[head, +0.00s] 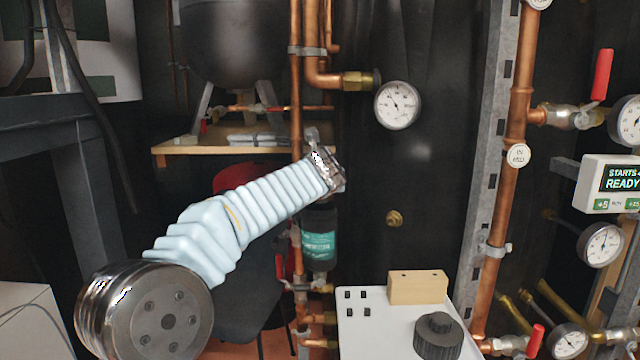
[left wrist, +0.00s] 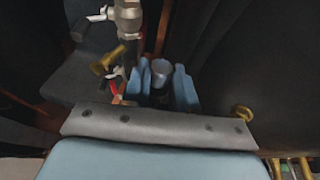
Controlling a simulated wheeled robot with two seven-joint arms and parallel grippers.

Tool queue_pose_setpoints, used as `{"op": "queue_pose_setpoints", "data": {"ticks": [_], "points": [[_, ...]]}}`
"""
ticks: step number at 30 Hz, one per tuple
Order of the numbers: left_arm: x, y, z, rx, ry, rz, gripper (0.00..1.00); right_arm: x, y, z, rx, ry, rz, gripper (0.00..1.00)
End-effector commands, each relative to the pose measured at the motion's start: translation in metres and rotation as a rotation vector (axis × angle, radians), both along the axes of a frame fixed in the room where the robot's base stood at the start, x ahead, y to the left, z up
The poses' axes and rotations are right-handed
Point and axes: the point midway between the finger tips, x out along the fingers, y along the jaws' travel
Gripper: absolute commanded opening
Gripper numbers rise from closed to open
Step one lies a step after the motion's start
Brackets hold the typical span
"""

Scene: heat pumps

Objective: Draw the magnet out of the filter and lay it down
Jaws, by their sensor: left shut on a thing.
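The filter (head: 319,245) is a dark upright body with a teal label, set in the copper pipework below the end of my left arm. Its top is hidden behind the arm in the head view. My left gripper (left wrist: 161,80) shows in the left wrist view as two light-blue fingers, shut on a small grey round-ended piece, which I take to be the magnet (left wrist: 161,68). In the head view the fingers and magnet are hidden by the wrist. I cannot tell how far the magnet sits in the filter. My right gripper is in neither view.
A white surface (head: 375,335) at bottom centre-right carries a wooden block (head: 418,287) with two holes and a ribbed black knob (head: 438,335). A vertical copper pipe (head: 296,90) runs close by my left wrist. A pressure gauge (head: 398,105) is at upper right of it.

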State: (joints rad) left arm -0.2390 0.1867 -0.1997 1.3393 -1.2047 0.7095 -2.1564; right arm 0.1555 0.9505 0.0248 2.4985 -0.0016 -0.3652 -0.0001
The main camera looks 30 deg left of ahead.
Motion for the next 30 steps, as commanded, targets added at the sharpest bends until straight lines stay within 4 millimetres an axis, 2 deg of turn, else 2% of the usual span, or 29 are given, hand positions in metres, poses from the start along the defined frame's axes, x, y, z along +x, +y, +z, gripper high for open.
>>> {"op": "queue_pose_setpoints", "data": {"ticks": [7,30], "points": [[0.0,0.0,0.003,0.001,-0.002,0.0,0.0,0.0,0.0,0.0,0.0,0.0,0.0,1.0],[0.0,0.0,0.042,0.001,-0.001,-0.001,0.0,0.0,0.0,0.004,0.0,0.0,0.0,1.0]]}}
